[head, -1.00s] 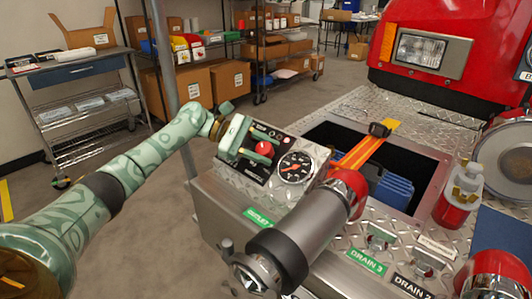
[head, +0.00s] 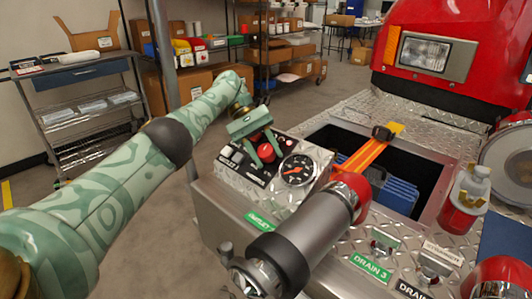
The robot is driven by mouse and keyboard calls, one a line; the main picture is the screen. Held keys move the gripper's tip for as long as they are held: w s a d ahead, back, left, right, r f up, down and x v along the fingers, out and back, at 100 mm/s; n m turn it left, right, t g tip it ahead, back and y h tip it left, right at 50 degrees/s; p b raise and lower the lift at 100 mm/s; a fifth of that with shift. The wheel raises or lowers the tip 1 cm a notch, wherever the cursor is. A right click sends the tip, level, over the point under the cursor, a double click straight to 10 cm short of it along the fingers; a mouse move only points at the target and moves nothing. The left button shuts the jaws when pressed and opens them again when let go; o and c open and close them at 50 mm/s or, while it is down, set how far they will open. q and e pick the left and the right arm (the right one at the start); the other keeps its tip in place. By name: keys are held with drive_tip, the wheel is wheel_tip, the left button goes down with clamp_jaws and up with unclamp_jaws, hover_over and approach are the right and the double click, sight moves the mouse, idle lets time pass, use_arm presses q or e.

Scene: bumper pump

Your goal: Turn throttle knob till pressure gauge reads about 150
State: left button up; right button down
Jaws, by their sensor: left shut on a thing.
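The red throttle knob (head: 265,153) sits on the black control panel, left of the round pressure gauge (head: 297,169). The gauge has a dark face and a light rim. Its needle is too small to read surely. My left gripper (head: 262,149) comes down from above and behind the panel, with its green fingers on either side of the red knob, shut on it. The fingers hide part of the knob's sides. My right gripper is not in view.
A large metal outlet pipe (head: 305,235) with a red collar stands just in front of the gauge. An open bin with an orange strap (head: 370,153) lies to the right. Drain handles (head: 385,240) line the front right. A grey pole stands behind my left arm.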

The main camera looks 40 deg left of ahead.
use_arm(q)
drive_tip(key=shift+m+g, duration=0.3)
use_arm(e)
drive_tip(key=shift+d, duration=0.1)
use_arm(q)
drive_tip(key=shift+f, duration=0.1)
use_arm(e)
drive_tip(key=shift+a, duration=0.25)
use_arm(q)
drive_tip(key=o, duration=1)
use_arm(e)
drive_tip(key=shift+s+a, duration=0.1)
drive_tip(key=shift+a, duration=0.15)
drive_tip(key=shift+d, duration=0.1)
